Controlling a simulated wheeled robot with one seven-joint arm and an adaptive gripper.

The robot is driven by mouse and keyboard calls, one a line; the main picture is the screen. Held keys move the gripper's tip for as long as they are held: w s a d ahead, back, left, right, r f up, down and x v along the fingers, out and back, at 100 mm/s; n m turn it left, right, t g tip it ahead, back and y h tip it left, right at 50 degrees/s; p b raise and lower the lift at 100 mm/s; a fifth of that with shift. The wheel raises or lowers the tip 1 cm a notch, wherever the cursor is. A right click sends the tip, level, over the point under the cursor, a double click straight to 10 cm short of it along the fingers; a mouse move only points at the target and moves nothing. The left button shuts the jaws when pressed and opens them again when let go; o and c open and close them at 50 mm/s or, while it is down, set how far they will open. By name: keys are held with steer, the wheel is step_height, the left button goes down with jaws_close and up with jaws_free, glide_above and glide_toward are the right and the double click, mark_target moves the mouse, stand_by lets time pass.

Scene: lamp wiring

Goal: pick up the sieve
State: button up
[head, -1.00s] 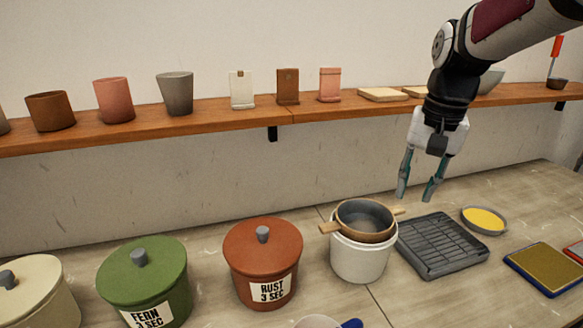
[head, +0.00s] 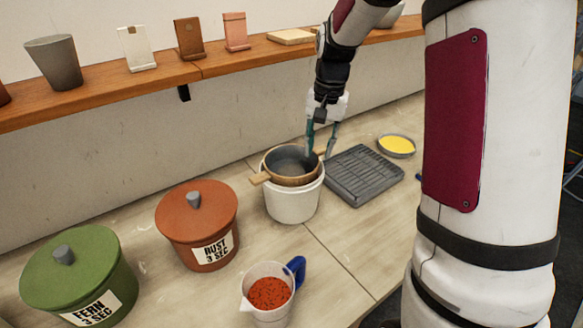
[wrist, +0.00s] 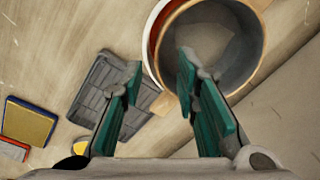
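The sieve (head: 290,178) is a round tan-rimmed bowl with a grey inside and short wooden handles. It sits on top of a white pot (head: 293,204). My gripper (head: 320,156) is low at the sieve's right side, pointing down. In the wrist view my gripper (wrist: 160,68) is open, its teal fingers apart, with the sieve's wooden handle (wrist: 163,103) showing between them. The right finger overlaps the rim of the sieve (wrist: 250,70) in that view. I cannot tell whether either finger touches it.
A dark ribbed tray (head: 364,176) lies right of the pot, with a yellow-filled dish (head: 396,145) beyond. A rust lidded pot (head: 197,226), a green lidded pot (head: 80,282) and a jug of red grains (head: 268,292) stand left and in front. A wooden shelf (head: 215,67) runs behind.

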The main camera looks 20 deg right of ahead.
mark_target(317, 165)
steer(key=shift+w+a+f+p, duration=0.15)
steer(key=shift+f+p, duration=0.4)
steer(key=shift+f, duration=2.1)
jaws_close()
